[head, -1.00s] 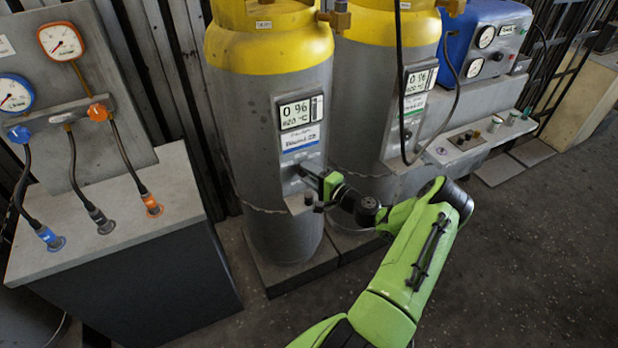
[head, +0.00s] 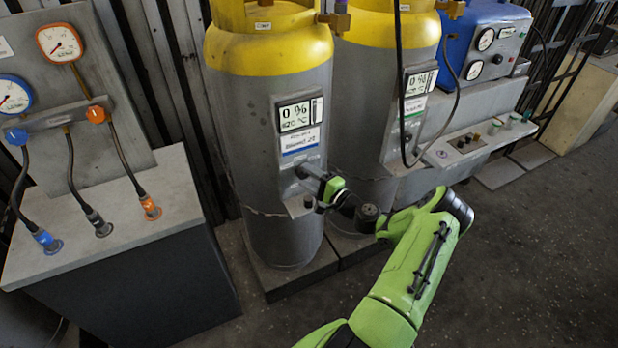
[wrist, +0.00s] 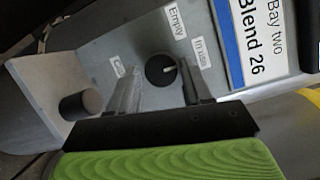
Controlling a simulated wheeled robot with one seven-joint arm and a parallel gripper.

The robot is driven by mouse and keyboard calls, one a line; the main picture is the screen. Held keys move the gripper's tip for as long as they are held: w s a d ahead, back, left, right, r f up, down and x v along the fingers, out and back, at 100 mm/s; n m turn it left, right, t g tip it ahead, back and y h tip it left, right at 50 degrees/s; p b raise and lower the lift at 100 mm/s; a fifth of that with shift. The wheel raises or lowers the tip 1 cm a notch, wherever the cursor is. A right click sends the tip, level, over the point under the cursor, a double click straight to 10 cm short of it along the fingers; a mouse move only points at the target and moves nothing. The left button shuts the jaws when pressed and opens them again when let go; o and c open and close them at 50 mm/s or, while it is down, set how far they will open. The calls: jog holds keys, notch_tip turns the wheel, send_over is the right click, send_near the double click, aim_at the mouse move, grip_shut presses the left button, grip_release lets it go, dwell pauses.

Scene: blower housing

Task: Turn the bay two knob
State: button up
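The bay two knob (wrist: 160,70) is a round black knob with a pale pointer mark on a grey panel. In the wrist view it sits between small labels, one reading "Empty", beside the "Bay two Blend 26" label (wrist: 258,38). My gripper (wrist: 157,82) is open, with one finger on each side of the knob. A gap shows between the fingers and the knob.
A second dark knob (wrist: 82,104) sticks out from a grey ledge left of my gripper in the wrist view. Another cylinder (head: 375,75) stands close on the right, with a hanging black cable (head: 399,110). A gauge cabinet (head: 110,215) stands left; open floor lies right.

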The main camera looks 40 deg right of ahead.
jog(key=shift+o, duration=1.2)
jog(key=shift+r, duration=0.1)
jog(key=s+p, duration=0.2)
jog(key=s, duration=1.3)
jog(key=shift+s+d, duration=0.4)
jog(key=shift+d, duration=0.05)
